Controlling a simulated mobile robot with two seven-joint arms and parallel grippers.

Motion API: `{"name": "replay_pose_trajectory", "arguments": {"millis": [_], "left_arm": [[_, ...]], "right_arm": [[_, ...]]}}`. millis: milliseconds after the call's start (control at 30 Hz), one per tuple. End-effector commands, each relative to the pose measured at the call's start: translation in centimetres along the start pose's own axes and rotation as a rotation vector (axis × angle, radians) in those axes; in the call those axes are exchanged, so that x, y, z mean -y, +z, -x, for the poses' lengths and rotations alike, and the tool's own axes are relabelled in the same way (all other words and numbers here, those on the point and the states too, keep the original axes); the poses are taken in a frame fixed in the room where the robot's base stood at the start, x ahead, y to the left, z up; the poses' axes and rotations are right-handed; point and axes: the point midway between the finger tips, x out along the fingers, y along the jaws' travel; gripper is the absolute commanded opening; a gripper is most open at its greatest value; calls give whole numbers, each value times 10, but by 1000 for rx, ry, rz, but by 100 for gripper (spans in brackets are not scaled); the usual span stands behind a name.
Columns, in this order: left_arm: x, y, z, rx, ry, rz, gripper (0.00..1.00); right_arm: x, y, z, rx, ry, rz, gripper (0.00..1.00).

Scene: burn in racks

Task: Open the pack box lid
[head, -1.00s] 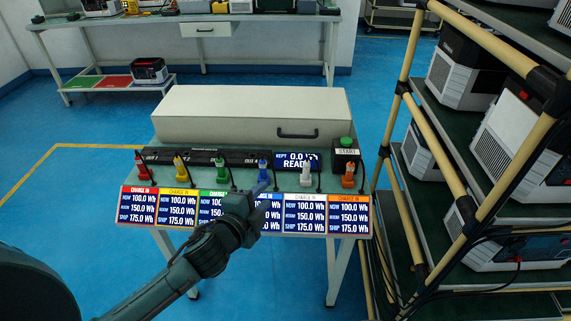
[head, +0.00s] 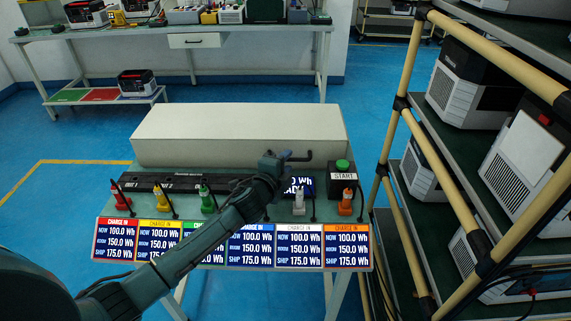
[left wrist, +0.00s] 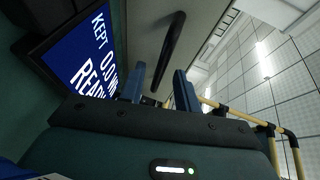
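The pack box (head: 238,120) is a long cream box at the back of the bench, with its lid down. A black bar handle (head: 303,157) is on its front face, right of the middle. My left gripper (head: 277,158) is at the handle's left end, partly covering it. In the left wrist view the two fingers (left wrist: 159,88) are apart, and the dark handle (left wrist: 168,50) shows beyond and between them. I cannot tell whether they touch it. Nothing is held. My right gripper is not in view.
A display screen (left wrist: 82,55) is close beside the left gripper. The START button box (head: 342,178) stands right of it. Colored plugs, such as the orange one (head: 346,203), line the bench above the charge panels (head: 308,247). A rack with yellow posts (head: 398,130) stands at the right.

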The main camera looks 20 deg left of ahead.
Motion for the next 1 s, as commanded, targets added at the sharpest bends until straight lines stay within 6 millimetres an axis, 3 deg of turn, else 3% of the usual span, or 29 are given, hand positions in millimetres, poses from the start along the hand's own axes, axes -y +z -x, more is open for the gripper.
{"name": "replay_pose_trajectory", "arguments": {"millis": [333,733,1000], "left_arm": [[0,0,-3,0,1,1,33],[0,0,-3,0,1,1,0],[0,0,-3,1,1,1,0]], "right_arm": [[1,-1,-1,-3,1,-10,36],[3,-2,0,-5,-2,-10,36],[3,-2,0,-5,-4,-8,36]]}}
